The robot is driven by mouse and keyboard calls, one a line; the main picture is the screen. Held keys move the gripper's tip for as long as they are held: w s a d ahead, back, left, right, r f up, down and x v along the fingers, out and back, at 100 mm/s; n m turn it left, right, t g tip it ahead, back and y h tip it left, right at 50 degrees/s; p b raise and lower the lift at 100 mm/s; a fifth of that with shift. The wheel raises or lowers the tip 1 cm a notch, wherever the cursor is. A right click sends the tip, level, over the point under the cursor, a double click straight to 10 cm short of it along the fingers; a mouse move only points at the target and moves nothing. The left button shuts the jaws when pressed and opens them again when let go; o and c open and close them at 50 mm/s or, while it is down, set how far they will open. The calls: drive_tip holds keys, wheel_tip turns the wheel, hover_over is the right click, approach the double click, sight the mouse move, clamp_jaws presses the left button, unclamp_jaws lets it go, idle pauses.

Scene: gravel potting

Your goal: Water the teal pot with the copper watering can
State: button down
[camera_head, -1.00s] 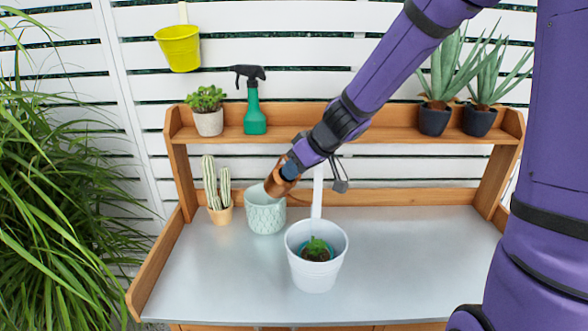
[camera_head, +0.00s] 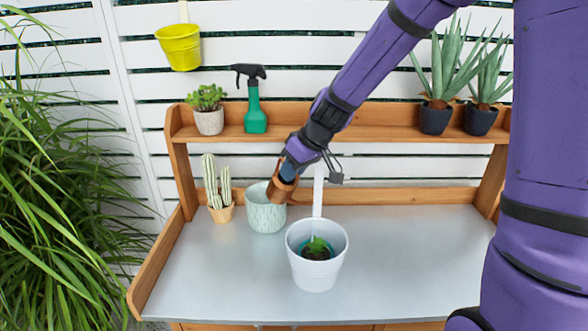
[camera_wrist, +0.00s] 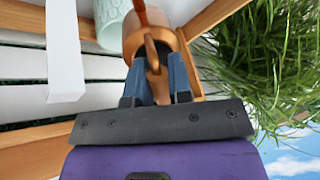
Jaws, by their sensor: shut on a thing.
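My gripper (camera_head: 289,172) is shut on the copper watering can (camera_head: 282,190), holding it up in front of the mint pot as the head view sees it. In the wrist view, my gripper's two blue fingers (camera_wrist: 160,80) close around the handle of the can (camera_wrist: 152,40), whose spout points away. A teal pot (camera_head: 303,246) shows only as a rim inside a white bucket (camera_head: 316,272), with a small green plant in it. The can is behind and to the left of this bucket, apart from it. The can's contents are hidden.
The patterned mint pot (camera_head: 265,212) stands just by the can, with a cactus pot (camera_head: 221,213) to its left. A white post (camera_head: 318,188) rises behind the bucket. The shelf (camera_head: 370,133) holds plants and a green spray bottle (camera_head: 255,112). The bench's right side is clear.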

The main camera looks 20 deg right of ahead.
drive_tip(key=shift+w+a+f+m+g+h, duration=0.15)
drive_tip(key=shift+w+a+f+g+h, duration=0.15)
drive_tip(key=shift+w+f+g+h, duration=0.5)
drive_tip(key=shift+w+a+f+m+g+h, duration=0.15)
drive_tip(key=shift+w+a+f+g+h, duration=0.2)
drive_tip(key=shift+g, duration=0.75)
drive_tip(key=shift+s+d, duration=0.1)
drive_tip(key=shift+a+v, duration=0.2)
drive_tip(key=shift+v, duration=0.8)
drive_tip(key=shift+a+v, duration=0.2)
drive_tip(key=shift+v, duration=0.8)
drive_tip(key=shift+s, duration=0.2)
